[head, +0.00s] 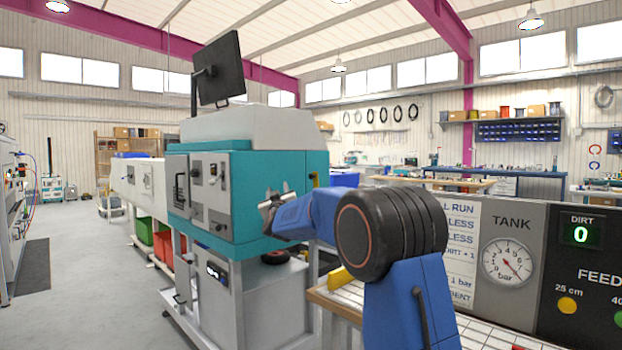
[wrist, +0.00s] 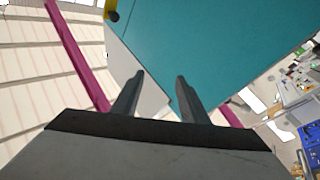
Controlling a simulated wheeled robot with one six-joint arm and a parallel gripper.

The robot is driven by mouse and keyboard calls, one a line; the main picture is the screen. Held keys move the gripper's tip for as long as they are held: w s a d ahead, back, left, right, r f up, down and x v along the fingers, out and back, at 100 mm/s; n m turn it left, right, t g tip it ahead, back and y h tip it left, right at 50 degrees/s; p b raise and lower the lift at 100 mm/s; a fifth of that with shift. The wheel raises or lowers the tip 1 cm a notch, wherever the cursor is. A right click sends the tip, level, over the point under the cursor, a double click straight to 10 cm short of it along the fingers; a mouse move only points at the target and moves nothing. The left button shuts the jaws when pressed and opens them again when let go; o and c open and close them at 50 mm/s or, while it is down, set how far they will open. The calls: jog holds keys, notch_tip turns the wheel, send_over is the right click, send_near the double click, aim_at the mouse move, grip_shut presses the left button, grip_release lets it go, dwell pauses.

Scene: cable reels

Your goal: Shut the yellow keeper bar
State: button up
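My gripper (head: 268,203) is raised in front of the teal machine (head: 240,170) in the head view. In the wrist view its two fingers (wrist: 159,80) stand apart with nothing between them. A yellow and black piece (wrist: 110,10) shows at the teal panel's corner in the wrist view, apart from the fingers. A yellow block (head: 340,278) lies at the near bench's left end. I cannot tell which yellow part is the keeper bar, or whether it is open.
A monitor (head: 218,69) stands on top of the machine. A tank panel with a gauge (head: 507,261) and a white tiled bench (head: 490,337) are at the right. Red and green bins (head: 145,230) sit under the machine line. The floor at the left is clear.

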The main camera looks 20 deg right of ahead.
jog(key=w+d+f+m+h, duration=0.2)
jog(key=w+d+m+h, duration=0.1)
jog(key=w+d+h, duration=0.3)
jog(key=m+g+h, duration=0.7)
jog(key=h, duration=0.4)
send_near(310, 177)
jog(key=x, duration=1)
jog(key=shift+d+r, duration=0.15)
jog(key=shift+d, duration=0.15)
jog(key=shift+c, duration=0.6)
grip_shut()
